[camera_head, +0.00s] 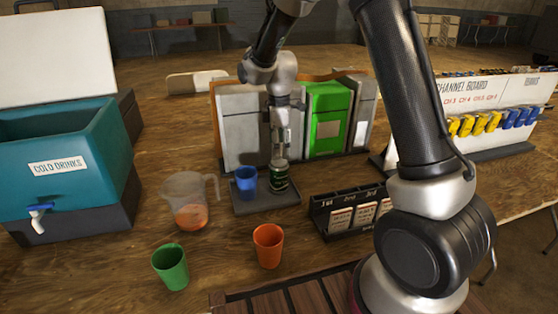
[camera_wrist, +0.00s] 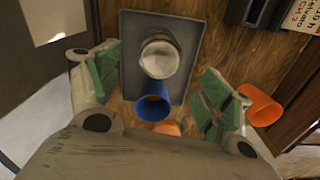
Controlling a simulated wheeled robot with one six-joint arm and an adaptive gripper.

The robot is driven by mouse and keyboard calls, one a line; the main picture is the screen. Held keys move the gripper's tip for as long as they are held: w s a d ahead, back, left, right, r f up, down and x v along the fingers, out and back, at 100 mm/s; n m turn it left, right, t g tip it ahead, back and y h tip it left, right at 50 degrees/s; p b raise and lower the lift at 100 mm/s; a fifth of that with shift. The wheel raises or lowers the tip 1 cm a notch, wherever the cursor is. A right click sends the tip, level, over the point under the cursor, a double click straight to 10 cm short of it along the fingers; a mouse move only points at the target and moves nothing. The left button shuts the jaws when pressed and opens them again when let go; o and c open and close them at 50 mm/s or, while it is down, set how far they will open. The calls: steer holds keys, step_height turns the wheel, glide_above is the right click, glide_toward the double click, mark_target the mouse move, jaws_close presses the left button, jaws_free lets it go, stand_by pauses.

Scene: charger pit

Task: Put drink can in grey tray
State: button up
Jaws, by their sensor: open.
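The dark green drink can (camera_head: 279,178) stands upright on the right part of the grey tray (camera_head: 266,206). In the wrist view, the can's silver top (camera_wrist: 160,56) lies inside the outline of the tray (camera_wrist: 131,30). A blue cup (camera_head: 246,178) stands on the tray to the can's left; it also shows in the wrist view (camera_wrist: 152,105). My gripper (camera_head: 280,150) is just above the can, pointing down. In the wrist view, the fingers of my gripper (camera_wrist: 158,84) are spread wide, with nothing held between them.
A clear jug (camera_head: 188,205) is left of the tray. A green cup (camera_head: 171,268) and an orange cup (camera_head: 268,246) stand in front. A black card rack (camera_head: 345,212) is at right.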

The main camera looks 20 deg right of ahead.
steer(key=shift+d+r, duration=0.1)
steer(key=shift+r, duration=0.95)
steer(key=s+d+r+m+t, duration=0.1)
steer(key=s+d+r+m, duration=0.35)
steer(key=r, duration=0.45)
steer(key=s+d+r+m+t, duration=0.1)
steer(key=s+d+r+m, duration=0.1)
steer(key=s, duration=0.6)
steer(key=s+d+r+m+t, duration=0.1)
steer(key=s+d+r+m, duration=0.2)
steer(key=s, duration=0.6)
steer(key=s+d+r+m+t, duration=0.1)
steer(key=s+d+r+m, duration=0.2)
steer(key=s+d+m, duration=0.2)
steer(key=s+m, duration=0.1)
steer(key=s, duration=0.2)
steer(key=shift+s+r+m, duration=0.15)
steer(key=shift+s+m, duration=0.15)
steer(key=shift+m, duration=0.05)
steer(key=shift+d, duration=0.1)
